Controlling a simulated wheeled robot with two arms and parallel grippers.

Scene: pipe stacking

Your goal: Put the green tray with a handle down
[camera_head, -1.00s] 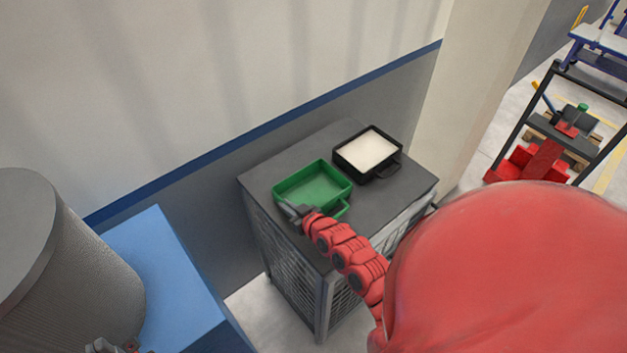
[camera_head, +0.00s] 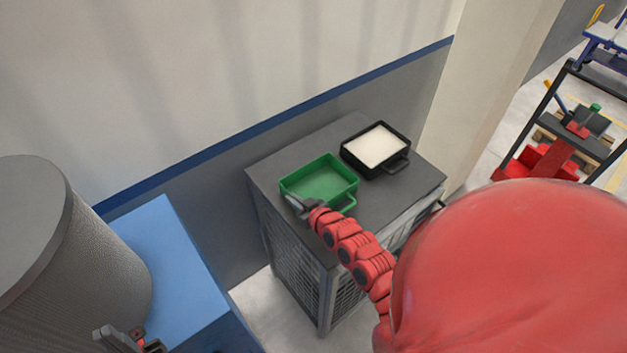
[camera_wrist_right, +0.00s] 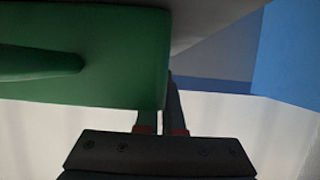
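The green tray with a handle (camera_head: 322,184) is at the left part of the grey cabinet's top (camera_head: 383,207). It looks level; I cannot tell whether it rests on the top or hovers just above. It fills the upper left of the right wrist view (camera_wrist_right: 90,58). My right gripper (camera_head: 297,204) is at the tray's near left corner. Its fingers straddle the tray wall, one partly hidden behind the green, so it seems shut on it. My left gripper (camera_head: 118,338) is at the bottom left, away from the tray; its fingers are too small to judge.
A black tray with white contents (camera_head: 376,147) stands just behind and right of the green tray. A wall with a blue stripe (camera_head: 275,121) runs behind the cabinet. A blue box (camera_head: 180,270) and a large grey cylinder (camera_head: 75,260) are at left. The cabinet's front right top is clear.

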